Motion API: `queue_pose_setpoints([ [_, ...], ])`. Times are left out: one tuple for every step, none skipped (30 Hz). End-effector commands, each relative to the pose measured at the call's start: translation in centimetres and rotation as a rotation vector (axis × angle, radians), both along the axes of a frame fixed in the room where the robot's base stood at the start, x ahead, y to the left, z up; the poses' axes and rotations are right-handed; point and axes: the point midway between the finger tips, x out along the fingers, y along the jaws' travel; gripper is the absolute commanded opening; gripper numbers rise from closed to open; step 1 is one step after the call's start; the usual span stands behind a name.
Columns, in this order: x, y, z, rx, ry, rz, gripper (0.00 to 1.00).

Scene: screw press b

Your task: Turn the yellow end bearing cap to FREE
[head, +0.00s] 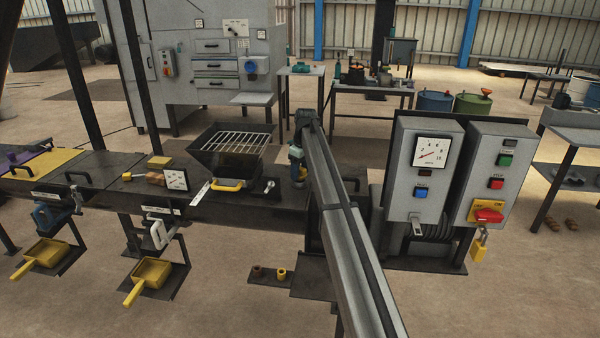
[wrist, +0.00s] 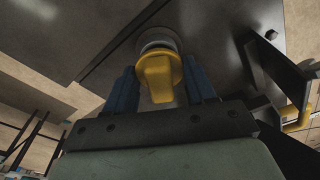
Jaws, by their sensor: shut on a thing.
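The yellow end bearing cap (wrist: 158,76) shows in the wrist view, seated on a round grey fitting on a dark metal surface. It has a raised grip part that points toward my gripper. My gripper (wrist: 161,90) has one blue finger on each side of this grip and is shut on it. In the head view my gripper (head: 297,168) reaches down at the dark bench, right of the hopper. The cap cannot be made out there, and no FREE marking is readable in either view.
A black hopper with a grate (head: 237,148) stands left of my gripper. Grey control boxes (head: 418,165) with a gauge, buttons and a red switch stand to the right. A small lower shelf (head: 268,281) holds a brown and a yellow cap. A dark bracket (wrist: 275,70) is close in the wrist view.

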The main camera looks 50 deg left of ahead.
Motion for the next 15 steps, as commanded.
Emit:
queue_pose_setpoints([
  [0.0,0.0,0.2,0.000,0.000,0.000,0.07],
  [0.0,0.0,0.2,0.000,0.000,0.000,0.07],
  [0.0,0.0,0.3,0.000,0.000,0.000,0.07],
  [0.0,0.0,0.4,0.000,0.000,0.000,0.07],
  [0.0,0.0,0.5,0.000,0.000,0.000,0.07],
  [0.0,0.0,0.5,0.000,0.000,0.000,0.07],
  [0.0,0.0,0.6,0.000,0.000,0.000,0.07],
  [0.0,0.0,0.7,0.000,0.000,0.000,0.07],
  [0.0,0.0,0.8,0.000,0.000,0.000,0.07],
  [0.0,0.0,0.8,0.000,0.000,0.000,0.07],
  [0.0,0.0,0.9,0.000,0.000,0.000,0.07],
  [0.0,0.0,1.0,0.000,0.000,0.000,0.07],
  [0.0,0.0,1.1,0.000,0.000,0.000,0.07],
  [0.0,0.0,1.2,0.000,0.000,0.000,0.07],
  [0.0,0.0,1.2,0.000,0.000,0.000,0.07],
])
